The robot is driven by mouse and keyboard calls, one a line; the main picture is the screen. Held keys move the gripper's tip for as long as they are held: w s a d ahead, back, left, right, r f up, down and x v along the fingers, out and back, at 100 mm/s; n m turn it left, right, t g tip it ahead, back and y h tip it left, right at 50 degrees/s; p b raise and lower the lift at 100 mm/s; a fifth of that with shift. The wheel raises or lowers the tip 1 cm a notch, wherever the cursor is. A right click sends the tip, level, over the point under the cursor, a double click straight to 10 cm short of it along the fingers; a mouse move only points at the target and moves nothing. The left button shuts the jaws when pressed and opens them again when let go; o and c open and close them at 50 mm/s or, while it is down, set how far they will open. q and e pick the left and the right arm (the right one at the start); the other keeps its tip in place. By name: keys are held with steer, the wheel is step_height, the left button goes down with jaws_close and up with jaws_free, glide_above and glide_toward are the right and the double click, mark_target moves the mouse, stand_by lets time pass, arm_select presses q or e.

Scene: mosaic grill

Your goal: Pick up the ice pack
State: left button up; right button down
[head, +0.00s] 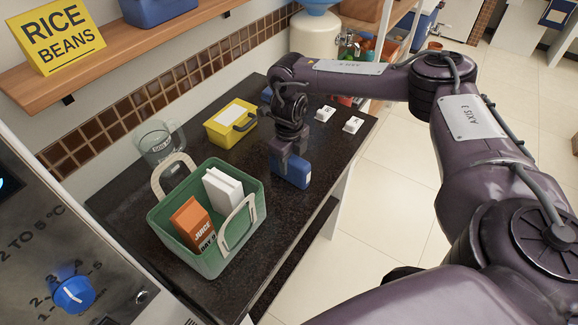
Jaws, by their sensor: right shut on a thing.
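The ice pack (291,173) is a blue block on the dark counter, to the right of the green basket. My right gripper (288,158) comes down on it from above and is shut on it, hiding part of its top. I cannot tell whether the ice pack is still touching the counter. My left gripper does not show.
The green basket (195,250) holds an orange juice carton (191,222) and a white carton (222,188). A clear jug (155,143), a yellow box (230,122) and two small white blocks (325,113) stand on the counter (120,200). A shelf (130,42) hangs above.

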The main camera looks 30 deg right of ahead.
steer(key=shift+r, duration=0.1)
steer(key=shift+w+r, duration=0.1)
steer(key=shift+r, duration=0.45)
step_height(320, 180, up, 6)
steer(key=shift+f+b, duration=0.2)
steer(key=shift+b, duration=0.3)
step_height(320, 180, up, 13)
steer(key=p, duration=0.3)
steer(key=shift+a+r, duration=0.1)
